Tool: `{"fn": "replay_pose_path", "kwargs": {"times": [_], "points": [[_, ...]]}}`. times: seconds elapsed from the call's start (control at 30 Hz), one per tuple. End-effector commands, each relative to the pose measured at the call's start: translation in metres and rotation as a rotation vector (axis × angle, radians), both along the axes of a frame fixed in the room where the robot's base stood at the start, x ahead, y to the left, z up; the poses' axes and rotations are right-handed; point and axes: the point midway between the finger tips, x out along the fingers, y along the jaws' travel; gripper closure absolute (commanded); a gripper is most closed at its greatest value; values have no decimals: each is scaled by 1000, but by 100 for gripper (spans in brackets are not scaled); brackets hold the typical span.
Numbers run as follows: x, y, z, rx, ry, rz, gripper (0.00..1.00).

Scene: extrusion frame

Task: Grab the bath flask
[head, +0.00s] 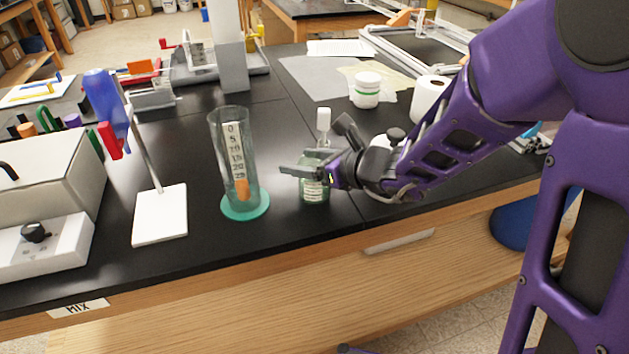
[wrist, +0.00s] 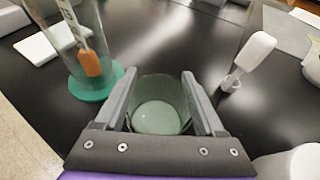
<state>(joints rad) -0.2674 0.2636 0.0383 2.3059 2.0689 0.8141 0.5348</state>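A small green-tinted glass flask with a pale label (head: 314,191), which I take to be the bath flask, stands upright on the black bench. My gripper (head: 303,171) is at its upper part, reaching in from the right, and partly hides its top. In the wrist view the flask (wrist: 158,112) is between the two fingers of my open gripper (wrist: 160,88), one finger on each side. Its round opening and pale inside show from above. I cannot tell whether either finger touches the glass.
A tall clear cylinder (head: 229,150) on a green base, with a scale and orange piece inside, stands left of the flask. Behind the flask is a white-topped upright item (head: 323,124). A white jar (head: 366,90) and white roll (head: 428,100) stand further back. A stand with white base (head: 160,215) is left.

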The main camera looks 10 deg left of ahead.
Motion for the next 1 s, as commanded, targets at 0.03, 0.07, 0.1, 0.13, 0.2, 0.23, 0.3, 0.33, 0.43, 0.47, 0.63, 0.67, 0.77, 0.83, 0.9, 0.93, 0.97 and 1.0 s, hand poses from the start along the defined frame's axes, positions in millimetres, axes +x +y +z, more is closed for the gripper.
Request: {"fn": "replay_pose_path", "kwargs": {"times": [0.03,0.07,0.1,0.13,0.2,0.23,0.3,0.33,0.43,0.47,0.63,0.67,0.77,0.83,0.9,0.93,0.97,1.0], "points": [[0,0,0,0,0,0,50],[0,0,0,0,0,0,56],[0,0,0,0,0,0,63],[0,0,0,0,0,0,68],[0,0,0,0,0,0,81],[0,0,0,0,0,0,86],[0,0,0,0,0,0,88],[0,0,0,0,0,0,88],[0,0,0,0,0,0,88],[0,0,0,0,0,0,88],[0,0,4,1,0,0,88],[0,0,5,1,0,0,88],[0,0,11,1,-2,0,88],[0,0,16,1,-3,1,88],[0,0,23,1,-4,1,88],[0,0,25,1,-4,1,88],[0,0,28,2,-3,0,88],[0,0,32,1,-3,0,88]]}}
